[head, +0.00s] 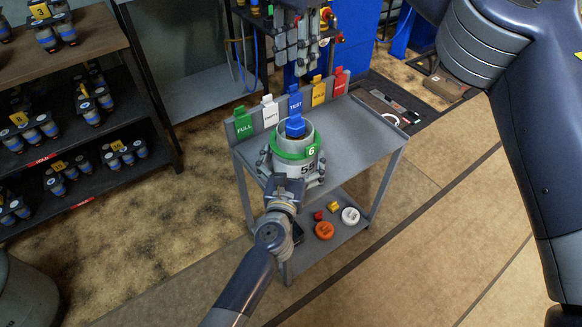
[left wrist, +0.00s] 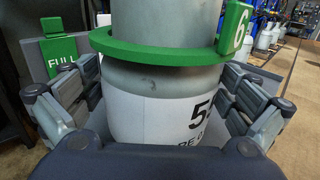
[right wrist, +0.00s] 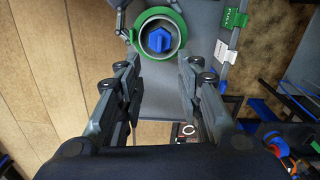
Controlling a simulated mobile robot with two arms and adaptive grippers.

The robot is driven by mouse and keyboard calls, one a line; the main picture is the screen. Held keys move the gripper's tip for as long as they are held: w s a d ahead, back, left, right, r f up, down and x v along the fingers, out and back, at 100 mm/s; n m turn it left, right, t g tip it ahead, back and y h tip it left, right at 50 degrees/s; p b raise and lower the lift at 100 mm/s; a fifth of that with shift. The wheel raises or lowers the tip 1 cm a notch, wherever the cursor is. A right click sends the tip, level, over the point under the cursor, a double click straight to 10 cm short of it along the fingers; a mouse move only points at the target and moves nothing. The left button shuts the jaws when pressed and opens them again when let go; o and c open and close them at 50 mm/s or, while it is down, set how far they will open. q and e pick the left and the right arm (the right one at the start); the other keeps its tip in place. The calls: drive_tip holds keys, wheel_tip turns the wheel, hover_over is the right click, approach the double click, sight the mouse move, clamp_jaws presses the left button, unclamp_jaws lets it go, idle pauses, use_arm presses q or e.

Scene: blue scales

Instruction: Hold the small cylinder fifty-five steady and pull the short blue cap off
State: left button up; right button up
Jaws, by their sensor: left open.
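The small cylinder (head: 288,168), marked with a partly hidden number starting with 5, stands upright on the grey cart top. A green ring tagged 6 (head: 312,150) circles it. The short blue cap (head: 295,125) sits in its top opening; it also shows in the right wrist view (right wrist: 158,39). My left gripper (head: 293,164) is open, with its fingers on either side of the cylinder below the ring (left wrist: 160,57); I cannot tell whether they touch it. My right gripper (head: 300,42) is open and empty, beyond and above the cylinder, apart from the cap.
The cart (head: 355,137) has upright tags along its back edge: green FULL (head: 243,124), white EMPTY (head: 269,110), blue TEST (head: 295,102), yellow and red. A rack of small cylinders (head: 65,115) stands left.

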use_arm(q)
drive_tip(key=shift+w, duration=0.4)
drive_tip(key=shift+c, duration=0.2)
drive_tip(key=c, duration=1.3)
use_arm(e)
drive_tip(key=shift+f, duration=0.15)
drive_tip(key=shift+c, duration=0.8)
drive_tip(key=shift+m, duration=0.8)
drive_tip(key=shift+f, duration=6.8)
clamp_jaws()
